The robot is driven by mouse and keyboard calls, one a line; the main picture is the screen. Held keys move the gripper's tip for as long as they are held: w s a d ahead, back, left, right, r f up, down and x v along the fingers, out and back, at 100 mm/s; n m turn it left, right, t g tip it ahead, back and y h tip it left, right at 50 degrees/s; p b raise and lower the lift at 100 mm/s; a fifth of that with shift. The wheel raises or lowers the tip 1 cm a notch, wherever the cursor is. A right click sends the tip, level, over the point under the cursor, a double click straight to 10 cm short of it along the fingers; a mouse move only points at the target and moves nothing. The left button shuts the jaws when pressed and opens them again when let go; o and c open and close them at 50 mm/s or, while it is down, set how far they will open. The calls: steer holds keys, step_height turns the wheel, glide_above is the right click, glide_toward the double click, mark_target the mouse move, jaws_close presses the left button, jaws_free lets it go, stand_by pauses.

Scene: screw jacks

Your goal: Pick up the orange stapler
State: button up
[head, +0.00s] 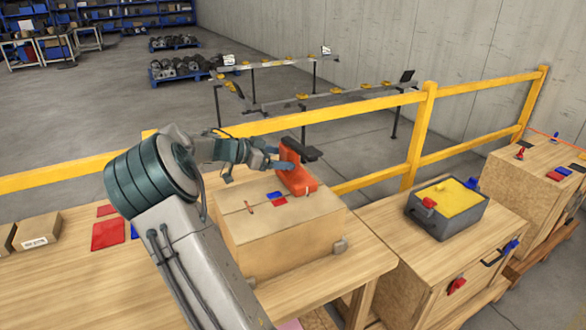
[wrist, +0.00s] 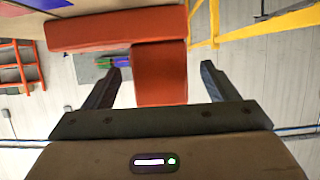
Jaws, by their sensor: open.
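The orange stapler (head: 297,178) stands on top of a cardboard box (head: 280,232) in the head view. My gripper (head: 290,160) reaches in from the left at the stapler's upper part. In the wrist view the orange stapler (wrist: 160,75) appears as a wide bar with a narrower block. The block lies between the two dark fingers of my gripper (wrist: 163,65). The fingers are apart, with a visible gap on each side of the block. Part of the stapler is hidden behind my gripper in the head view.
A red piece (head: 280,201) and a blue piece (head: 274,195) lie on the box near the stapler. A yellow railing (head: 380,110) runs behind the table. A grey bin with a yellow top (head: 446,196) stands on a wooden crate at right. Small boxes (head: 37,231) lie at left.

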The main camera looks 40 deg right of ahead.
mark_target(294, 156)
steer(key=shift+s+d+r+p, duration=0.1)
steer(key=shift+s+d+p, duration=0.15)
steer(key=shift+d, duration=0.25)
steer(key=x, duration=0.1)
steer(key=p+x, duration=0.1)
steer(key=x, duration=0.1)
steer(key=shift+s+d+r+p, duration=0.1)
steer(key=shift+d+r+p, duration=0.05)
steer(key=shift+d+p, duration=0.2)
steer(key=shift+d+f, duration=0.25)
steer(key=shift+d, duration=0.05)
steer(key=shift+c, duration=0.3)
steer(key=c, duration=1.5)
steer(key=shift+r, duration=0.15)
jaws_close()
